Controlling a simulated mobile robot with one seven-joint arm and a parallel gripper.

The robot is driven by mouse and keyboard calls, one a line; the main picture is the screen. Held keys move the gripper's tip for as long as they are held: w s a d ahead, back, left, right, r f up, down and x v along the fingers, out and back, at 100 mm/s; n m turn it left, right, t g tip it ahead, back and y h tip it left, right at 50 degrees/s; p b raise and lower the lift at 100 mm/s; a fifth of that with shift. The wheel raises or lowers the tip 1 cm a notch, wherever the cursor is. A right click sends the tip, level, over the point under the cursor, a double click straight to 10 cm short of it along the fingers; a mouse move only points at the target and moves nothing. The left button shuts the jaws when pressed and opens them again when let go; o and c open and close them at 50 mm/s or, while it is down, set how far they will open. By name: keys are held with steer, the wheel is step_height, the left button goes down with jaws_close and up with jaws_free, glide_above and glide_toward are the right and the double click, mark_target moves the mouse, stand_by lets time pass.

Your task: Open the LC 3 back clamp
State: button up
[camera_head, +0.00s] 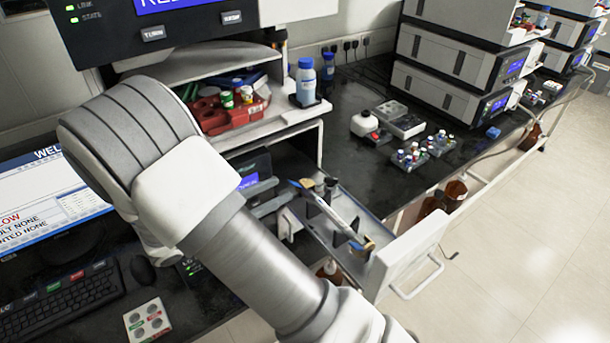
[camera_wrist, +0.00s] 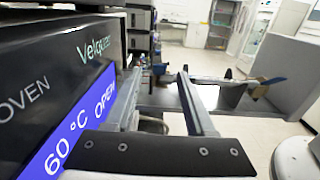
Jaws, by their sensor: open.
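The LC column (camera_head: 335,218) lies in the pulled-out oven drawer (camera_head: 415,255), seen in the head view. A dark clamp (camera_head: 331,186) stands at its oven end and another dark clamp (camera_head: 357,243) at its drawer-front end. I cannot tell whether either clamp is open or shut. The drawer front panel (camera_wrist: 283,92) and a blue-tipped column end (camera_wrist: 272,81) show beyond the right finger.
The oven display (camera_wrist: 75,130) reads 60 °C OPEN, close on the left. A shelf with a red vial tray (camera_head: 230,112) and bottles (camera_head: 306,82) stands above the oven. Vial racks (camera_head: 415,155) sit on the black bench to the right. The aisle floor is clear.

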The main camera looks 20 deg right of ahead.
mark_target(305, 182)
steer(key=x, duration=0.8)
steer(key=shift+d, duration=0.15)
steer(key=shift+c, duration=0.2)
jaws_close()
